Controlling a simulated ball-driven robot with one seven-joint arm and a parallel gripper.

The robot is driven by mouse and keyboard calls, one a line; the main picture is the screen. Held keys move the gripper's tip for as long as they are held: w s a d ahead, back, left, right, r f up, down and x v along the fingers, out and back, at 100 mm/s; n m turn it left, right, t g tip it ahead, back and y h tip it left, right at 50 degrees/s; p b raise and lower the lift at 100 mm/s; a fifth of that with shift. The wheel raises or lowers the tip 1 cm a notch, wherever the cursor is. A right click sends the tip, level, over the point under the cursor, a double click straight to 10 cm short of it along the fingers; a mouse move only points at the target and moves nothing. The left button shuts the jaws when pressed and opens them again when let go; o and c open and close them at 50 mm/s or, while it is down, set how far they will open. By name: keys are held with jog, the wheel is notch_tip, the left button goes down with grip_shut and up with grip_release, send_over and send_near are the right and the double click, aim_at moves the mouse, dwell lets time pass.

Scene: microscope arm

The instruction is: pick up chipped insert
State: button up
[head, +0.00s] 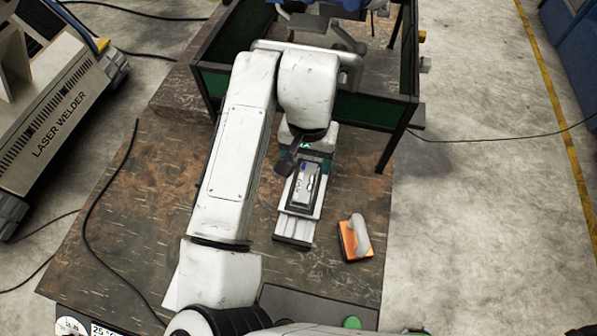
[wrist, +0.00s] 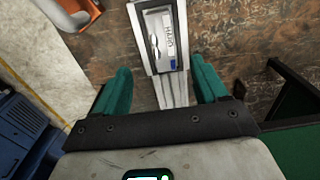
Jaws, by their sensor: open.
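A grey metal insert block with dark lettering and a small blue mark (head: 307,183) lies in a dark-framed holder (head: 302,208) on the bench. I cannot make out a chip on it. In the wrist view the block (wrist: 161,32) lies in its pale frame at the top centre. My gripper (head: 306,164) is open, above the far end of the holder. In the wrist view its two green fingers (wrist: 161,74) are spread wide, with nothing between them but the grooved rail (wrist: 170,92) below. The fingers appear apart from the block.
An orange block with a grey handle (head: 356,239) lies right of the holder. A green-walled, dark-framed enclosure (head: 372,112) stands behind. A laser welder (head: 60,115) is on the left. The brown worktop (head: 125,215) is mostly clear left of my arm, with a black cable.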

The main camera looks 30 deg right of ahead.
send_over(305, 183)
jog(key=f, duration=0.3)
jog(key=a+f, duration=0.1)
jog(key=f, duration=0.1)
jog(key=shift+s+f, duration=0.3)
jog(key=shift+w+d+f+p, duration=0.15)
jog(key=shift+f+p, duration=0.15)
jog(key=shift+f, duration=0.6)
jog(key=shift+d+f+p, duration=0.15)
jog(key=shift+f+p, duration=0.1)
jog(key=shift+f, duration=0.6)
jog(key=shift+w+d+f+p, duration=0.15)
jog(key=shift+f+p, duration=0.15)
jog(key=shift+f, duration=0.6)
grip_shut()
